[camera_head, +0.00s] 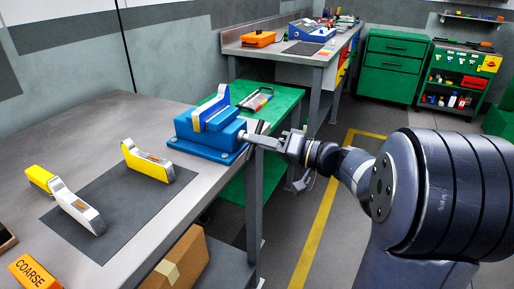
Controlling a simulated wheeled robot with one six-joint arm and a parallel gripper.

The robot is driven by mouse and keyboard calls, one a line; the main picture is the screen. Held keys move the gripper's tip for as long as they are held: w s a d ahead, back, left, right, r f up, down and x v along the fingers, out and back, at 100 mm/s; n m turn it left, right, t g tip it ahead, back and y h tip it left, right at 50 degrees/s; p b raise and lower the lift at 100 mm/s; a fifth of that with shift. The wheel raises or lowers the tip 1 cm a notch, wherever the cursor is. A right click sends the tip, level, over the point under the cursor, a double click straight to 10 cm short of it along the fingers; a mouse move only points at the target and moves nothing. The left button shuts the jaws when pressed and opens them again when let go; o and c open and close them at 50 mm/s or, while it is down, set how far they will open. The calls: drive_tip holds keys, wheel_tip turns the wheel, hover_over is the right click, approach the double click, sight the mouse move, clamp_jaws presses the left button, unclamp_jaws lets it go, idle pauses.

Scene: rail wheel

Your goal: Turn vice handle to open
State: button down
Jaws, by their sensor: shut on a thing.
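The blue vice (207,143) stands at the right corner of the grey workbench. A blue and yellowish block (211,112) sits upright at its jaws; I cannot tell how tightly it is held. The vice handle (244,136) is at the vice's right side, over the bench edge, and is mostly hidden by my gripper. My gripper (254,139) reaches in from the right and is shut on the handle. The fingertips are small in this view.
An orange COARSE box (33,272) is at lower left. A cardboard box (179,266) is below the bench. Open floor lies right of the bench.

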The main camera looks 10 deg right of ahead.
drive_tip(key=shift+f+n+b, duration=0.1)
drive_tip(key=shift+n+b, duration=0.3)
drive_tip(key=shift+b, duration=0.25)
drive_tip(key=shift+f+b, duration=0.15)
drive_tip(key=shift+b, duration=0.6)
drive_tip(key=n+b, duration=0.3)
drive_tip(key=b, duration=0.4)
drive_tip(key=shift+n, duration=0.3)
drive_tip(key=shift+r+n+b, duration=0.2)
drive_tip(key=shift+n+b, duration=0.3)
drive_tip(key=shift+b, duration=0.45)
drive_tip(key=shift+f+n+b, duration=0.15)
drive_tip(key=shift+n+b, duration=0.25)
drive_tip(key=shift+b, duration=0.6)
drive_tip(key=n+b, duration=0.3)
drive_tip(key=b, duration=0.3)
drive_tip(key=shift+r+n+b, duration=0.2)
drive_tip(key=shift+n+b, duration=0.2)
